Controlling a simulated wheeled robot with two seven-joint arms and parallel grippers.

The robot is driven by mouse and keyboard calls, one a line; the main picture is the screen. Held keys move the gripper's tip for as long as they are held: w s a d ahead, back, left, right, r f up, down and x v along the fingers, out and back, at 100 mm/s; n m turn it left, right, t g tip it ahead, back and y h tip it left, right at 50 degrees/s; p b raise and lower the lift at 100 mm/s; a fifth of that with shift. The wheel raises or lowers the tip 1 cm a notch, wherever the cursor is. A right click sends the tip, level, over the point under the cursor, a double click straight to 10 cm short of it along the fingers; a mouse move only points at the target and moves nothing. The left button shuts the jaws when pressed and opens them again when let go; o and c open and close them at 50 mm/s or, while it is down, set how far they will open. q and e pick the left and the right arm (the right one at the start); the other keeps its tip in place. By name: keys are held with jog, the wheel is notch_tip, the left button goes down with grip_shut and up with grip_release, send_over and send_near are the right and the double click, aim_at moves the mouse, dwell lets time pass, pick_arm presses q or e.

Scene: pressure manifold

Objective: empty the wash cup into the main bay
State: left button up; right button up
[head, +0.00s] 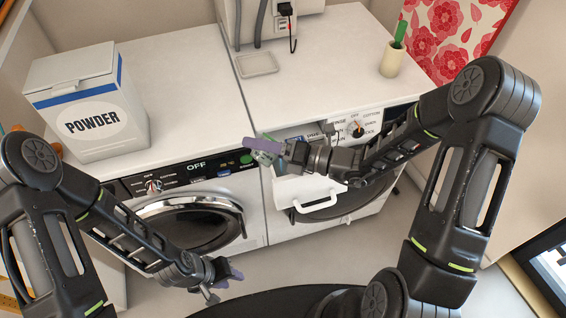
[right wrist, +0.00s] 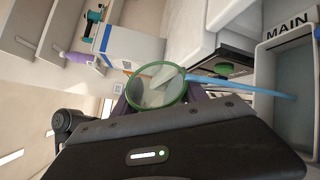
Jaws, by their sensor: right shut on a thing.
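The wash cup is clear with a green rim; in the right wrist view its open mouth (right wrist: 158,86) faces the camera. My right gripper (head: 265,151) is shut on it above the open drawer, and the cup is tilted. A light blue stream (right wrist: 240,85) runs from the cup's rim into the main bay (right wrist: 286,60), a grey compartment labelled MAIN. The white drawer (head: 308,190) shows in the head view, pulled out of the right-hand machine; its bays are partly hidden by my gripper. My left gripper (head: 218,280) is low in front of the left machine, with nothing seen in it.
A white POWDER box (head: 92,110) stands on the left machine. A small tray (head: 257,64) and a cream cup with a green-handled tool (head: 391,60) stand on the right machine. The left machine's round door (head: 190,222) is near my left arm. The counter's middle is clear.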

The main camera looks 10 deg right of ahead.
jog(key=shift+w+d+r+m+y, duration=0.15)
jog(key=shift+r+m+y, duration=0.3)
jog(key=shift+m, duration=0.45)
dwell(1.4)
jog(key=shift+w+d+r+m+t+y+b, duration=0.3)
jog(key=shift+d+m+b, duration=0.2)
jog(key=shift+m, duration=0.3)
dwell(0.9)
jog(key=shift+d+r+m+t+p, duration=0.1)
jog(key=shift+r+m+t+p, duration=0.15)
jog(key=shift+m+p, duration=0.4)
dwell(0.8)
jog(key=shift+f+n+b, duration=0.35)
jog(key=shift+f+b, duration=0.05)
jog(key=shift+b, duration=0.3)
jog(key=n, duration=0.1)
jog(key=a+n, duration=0.1)
jog(key=n+g+h+p, duration=0.1)
jog(key=shift+s+a+f, duration=0.2)
jog(key=shift+s+f, duration=0.05)
jog(key=shift+s, duration=0.15)
jog(key=shift+f, duration=0.1)
